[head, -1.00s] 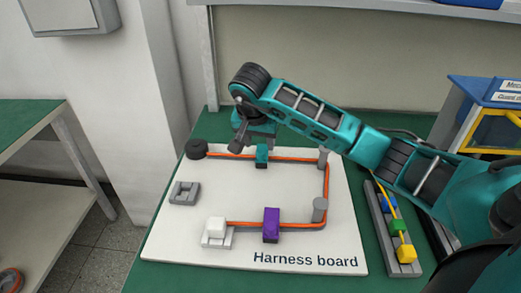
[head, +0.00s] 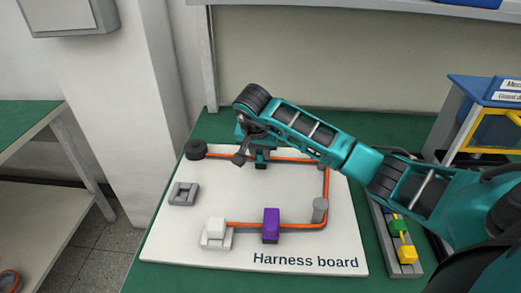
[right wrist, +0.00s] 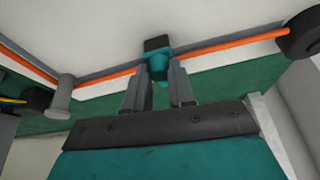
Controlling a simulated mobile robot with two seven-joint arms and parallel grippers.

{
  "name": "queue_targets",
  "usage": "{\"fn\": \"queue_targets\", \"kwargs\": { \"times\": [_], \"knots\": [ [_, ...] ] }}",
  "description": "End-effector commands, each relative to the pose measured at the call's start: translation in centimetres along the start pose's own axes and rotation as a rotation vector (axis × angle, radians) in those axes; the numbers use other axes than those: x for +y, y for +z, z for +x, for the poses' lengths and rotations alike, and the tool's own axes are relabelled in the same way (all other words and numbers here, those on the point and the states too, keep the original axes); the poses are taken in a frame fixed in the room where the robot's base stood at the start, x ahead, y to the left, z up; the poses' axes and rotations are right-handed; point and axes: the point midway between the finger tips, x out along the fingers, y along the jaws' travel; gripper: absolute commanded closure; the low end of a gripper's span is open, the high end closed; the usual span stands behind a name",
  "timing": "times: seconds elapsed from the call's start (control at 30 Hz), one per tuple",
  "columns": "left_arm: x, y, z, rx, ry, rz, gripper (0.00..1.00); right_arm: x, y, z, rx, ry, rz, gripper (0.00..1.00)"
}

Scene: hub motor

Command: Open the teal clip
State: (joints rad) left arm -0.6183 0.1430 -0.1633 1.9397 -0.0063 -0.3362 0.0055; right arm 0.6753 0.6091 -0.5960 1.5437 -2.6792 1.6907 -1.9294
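The teal clip (head: 261,159) sits on the orange cable at the back of the harness board (head: 165,225), partly hidden by my right gripper in the head view. In the right wrist view the teal clip (right wrist: 158,62) shows a dark top part and a teal part between the two grey fingers. My right gripper (right wrist: 159,68) has one finger on each side of the clip, very close to it. I cannot tell whether the fingers press on it. My left gripper is not in view.
The orange cable (head: 326,190) runs around grey posts (head: 320,210) from a dark round piece (head: 196,149) to a white connector (head: 216,228). A purple clip (head: 271,225) holds its front run. An empty grey holder (head: 183,194) is at left. A tray (head: 408,270) with coloured blocks stands right.

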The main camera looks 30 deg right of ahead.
Motion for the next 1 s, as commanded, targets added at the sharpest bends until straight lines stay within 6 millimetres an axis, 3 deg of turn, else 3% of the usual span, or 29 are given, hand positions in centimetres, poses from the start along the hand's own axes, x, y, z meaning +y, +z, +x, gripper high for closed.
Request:
{"fn": "queue_targets", "kwargs": {
  "times": [0.23,0.73,1.0],
  "knots": [
    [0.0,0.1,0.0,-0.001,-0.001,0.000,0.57,0.0,0.0,0.0,0.001,-0.001,0.000,1.00],
    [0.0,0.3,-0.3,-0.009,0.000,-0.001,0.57,0.0,-0.2,-0.2,-0.007,0.001,0.001,1.00],
    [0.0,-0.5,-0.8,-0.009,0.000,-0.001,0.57,0.0,-1.1,-0.8,-0.101,0.018,0.000,1.00]
  ]
}}
